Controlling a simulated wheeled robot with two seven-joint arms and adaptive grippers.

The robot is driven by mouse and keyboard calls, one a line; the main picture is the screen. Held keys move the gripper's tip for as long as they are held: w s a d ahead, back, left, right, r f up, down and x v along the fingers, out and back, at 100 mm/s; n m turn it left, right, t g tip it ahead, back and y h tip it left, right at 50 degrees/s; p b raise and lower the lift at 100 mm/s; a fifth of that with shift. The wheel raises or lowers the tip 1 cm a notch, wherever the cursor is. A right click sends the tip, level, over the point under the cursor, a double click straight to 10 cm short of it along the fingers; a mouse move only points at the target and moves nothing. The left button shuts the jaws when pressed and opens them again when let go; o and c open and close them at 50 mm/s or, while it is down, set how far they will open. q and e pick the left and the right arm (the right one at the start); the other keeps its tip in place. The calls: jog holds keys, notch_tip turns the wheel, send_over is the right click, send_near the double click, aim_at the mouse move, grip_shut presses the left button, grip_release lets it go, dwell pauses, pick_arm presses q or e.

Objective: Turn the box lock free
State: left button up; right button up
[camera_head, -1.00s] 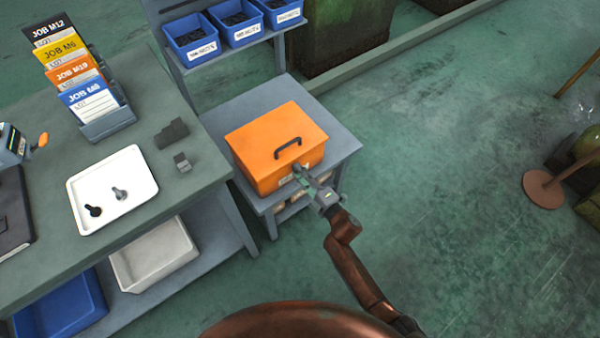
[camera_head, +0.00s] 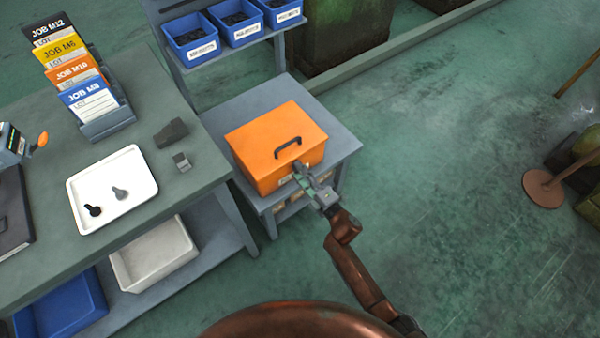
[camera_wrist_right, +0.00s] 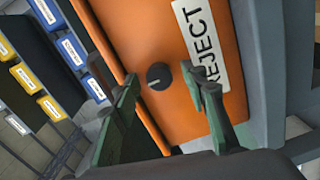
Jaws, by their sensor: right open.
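The orange box (camera_head: 270,148) with a dark handle (camera_head: 288,147) on its closed lid sits on the grey side stand. In the right wrist view its orange front (camera_wrist_right: 165,40) carries a white label reading REJECT (camera_wrist_right: 200,45) and a round black lock knob (camera_wrist_right: 158,75) with a pale line on it. My right gripper (camera_head: 302,174) is at the box front. In the wrist view the right gripper (camera_wrist_right: 160,88) is open, with one finger on each side of the knob. I cannot tell whether a finger touches it. My left gripper is not in view.
The grey stand (camera_head: 335,125) holds the box. To the left, a workbench (camera_head: 190,200) carries a white tray (camera_head: 135,160) with two bolts and a job card rack (camera_head: 108,120). Blue bins (camera_head: 192,45) stand on a shelf behind.

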jog(key=shift+s+d, duration=0.25)
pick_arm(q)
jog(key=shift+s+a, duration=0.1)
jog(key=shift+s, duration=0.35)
pick_arm(e)
jog(key=v, duration=1.1)
jog(key=shift+s, duration=0.15)
jog(key=shift+d, duration=0.1)
